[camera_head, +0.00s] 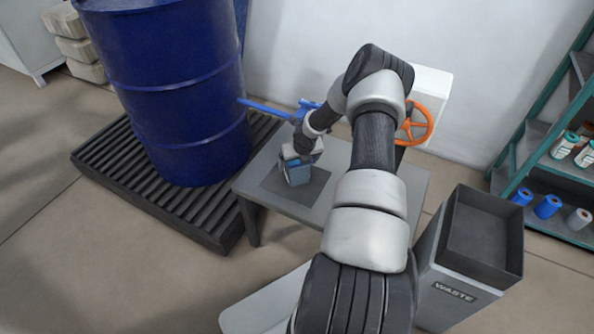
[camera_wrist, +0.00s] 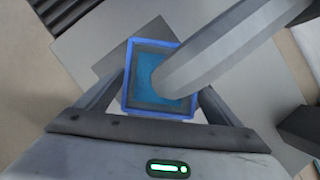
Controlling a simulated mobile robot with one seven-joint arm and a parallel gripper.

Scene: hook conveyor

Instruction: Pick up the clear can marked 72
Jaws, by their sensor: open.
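A square can with clear walls and blue contents (camera_head: 296,173) stands upright on a dark mat (camera_head: 313,188) on the grey table, beside the drum's pipe. The number 72 is not readable in either view. My gripper (camera_head: 299,156) is at the can's top, partly hiding it. In the wrist view, the can (camera_wrist: 143,83) shows from above with a blue rim, between the open fingers of my gripper (camera_wrist: 160,92). I cannot tell whether the fingers touch its walls. A grey bar-like part (camera_wrist: 235,45) crosses over the can's right side and hides some of it.
A large blue drum (camera_head: 178,90) stands on a black slatted pallet (camera_head: 165,205) at left, with a blue pipe (camera_head: 262,108) reaching over the table (camera_head: 262,160). An orange handwheel (camera_head: 416,123) is behind my arm. A waste bin (camera_head: 450,262) and shelf (camera_head: 530,150) are right.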

